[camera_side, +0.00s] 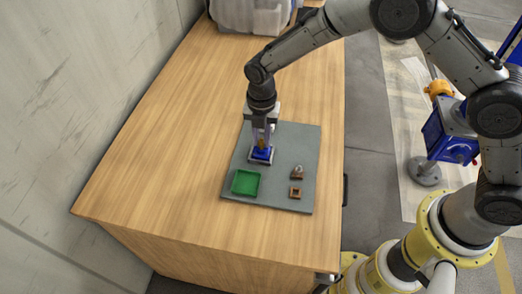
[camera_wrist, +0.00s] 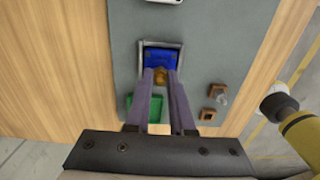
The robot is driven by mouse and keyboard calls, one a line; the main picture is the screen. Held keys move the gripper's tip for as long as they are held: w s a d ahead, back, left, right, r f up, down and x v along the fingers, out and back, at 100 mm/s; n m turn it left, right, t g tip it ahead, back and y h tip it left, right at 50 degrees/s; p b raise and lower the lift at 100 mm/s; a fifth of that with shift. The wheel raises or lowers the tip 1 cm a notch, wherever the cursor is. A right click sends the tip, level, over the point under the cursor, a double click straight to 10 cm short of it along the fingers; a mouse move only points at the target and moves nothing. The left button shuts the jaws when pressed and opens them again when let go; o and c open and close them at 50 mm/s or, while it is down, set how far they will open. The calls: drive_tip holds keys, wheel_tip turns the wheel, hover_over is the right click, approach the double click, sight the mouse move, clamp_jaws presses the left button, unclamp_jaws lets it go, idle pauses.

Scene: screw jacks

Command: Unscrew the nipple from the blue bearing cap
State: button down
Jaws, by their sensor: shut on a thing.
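The blue bearing cap (camera_side: 261,154) sits in a grey frame at the upper left part of the grey board. It also shows in the wrist view (camera_wrist: 162,60), beyond my fingertips. The nipple (camera_side: 262,143) is a small brass-coloured piece on top of the cap. In the wrist view the nipple (camera_wrist: 160,74) shows between my fingertips. My gripper (camera_side: 263,141) points down over the cap and is shut on the nipple. The fingers hide part of the nipple, and I cannot tell how deep it sits in the cap.
A green tray (camera_side: 246,182) lies at the board's front left. A brown block with a pale metal top (camera_side: 297,172) and a brown square holder (camera_side: 295,192) stand at the right. The grey board (camera_side: 275,200) rests on a wooden table (camera_side: 180,155).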

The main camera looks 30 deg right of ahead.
drive_tip(key=shift+r, duration=0.15)
drive_tip(key=shift+r, duration=1.35)
